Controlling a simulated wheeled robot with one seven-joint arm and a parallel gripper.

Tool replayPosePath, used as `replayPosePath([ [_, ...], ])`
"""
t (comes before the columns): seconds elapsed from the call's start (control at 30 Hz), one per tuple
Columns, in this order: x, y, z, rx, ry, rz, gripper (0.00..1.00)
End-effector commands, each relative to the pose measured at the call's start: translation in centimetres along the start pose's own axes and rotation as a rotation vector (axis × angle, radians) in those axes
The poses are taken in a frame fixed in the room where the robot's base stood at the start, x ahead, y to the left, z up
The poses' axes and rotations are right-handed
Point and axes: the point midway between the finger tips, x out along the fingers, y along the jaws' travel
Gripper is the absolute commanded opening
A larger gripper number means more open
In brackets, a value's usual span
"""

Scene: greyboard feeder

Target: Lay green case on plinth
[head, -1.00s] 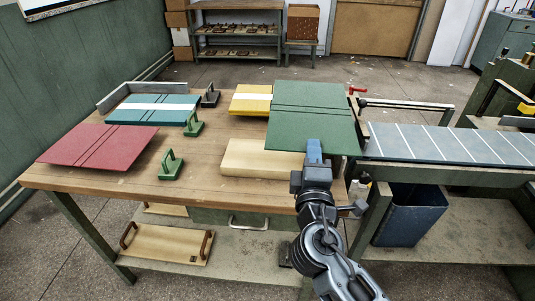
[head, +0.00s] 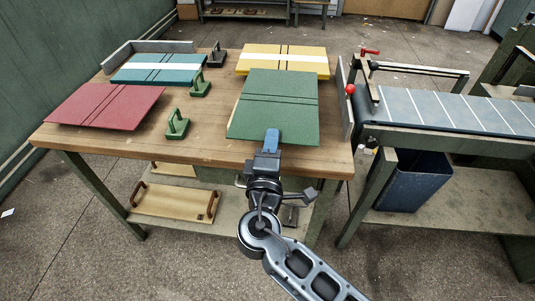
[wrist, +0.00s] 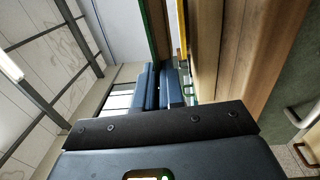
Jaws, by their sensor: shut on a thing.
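The green case (head: 275,105) is a flat dark-green board with two dark crease lines. My gripper (head: 271,140) is shut on its near edge and holds it out over the right part of the workbench (head: 205,147). In the wrist view the case (wrist: 156,30) shows edge-on between my blue fingers (wrist: 159,85). The plinth, a pale wooden block, is hidden under the case in the head view. In the wrist view a pale wooden face (wrist: 205,50), seemingly the plinth, lies beside the case with a gap between them.
A yellow case (head: 283,60) with a white band lies just behind the green one. A teal case (head: 160,69) and a red case (head: 104,105) lie at left. Green handled blocks (head: 177,123) stand between. A conveyor (head: 440,108) stands at right.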

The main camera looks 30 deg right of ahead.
Motion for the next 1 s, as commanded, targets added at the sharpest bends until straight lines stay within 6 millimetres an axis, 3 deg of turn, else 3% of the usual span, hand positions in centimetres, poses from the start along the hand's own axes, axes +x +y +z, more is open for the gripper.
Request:
replayPosePath([
  [0.17,-0.1,-0.8,-1.0,0.0,-0.001,0.0,0.0],
  [0.47,-0.4,-4.3,-1.0,-0.001,-0.001,0.001,0.0],
  [0.9,-0.4,-5.0,-0.9,0.001,-0.001,0.001,0.0],
  [0.93,-0.4,-4.9,-1.0,0.001,-0.001,0.001,0.1],
  [1.0,-0.4,-4.8,-1.0,0.001,-0.001,0.001,0.17],
])
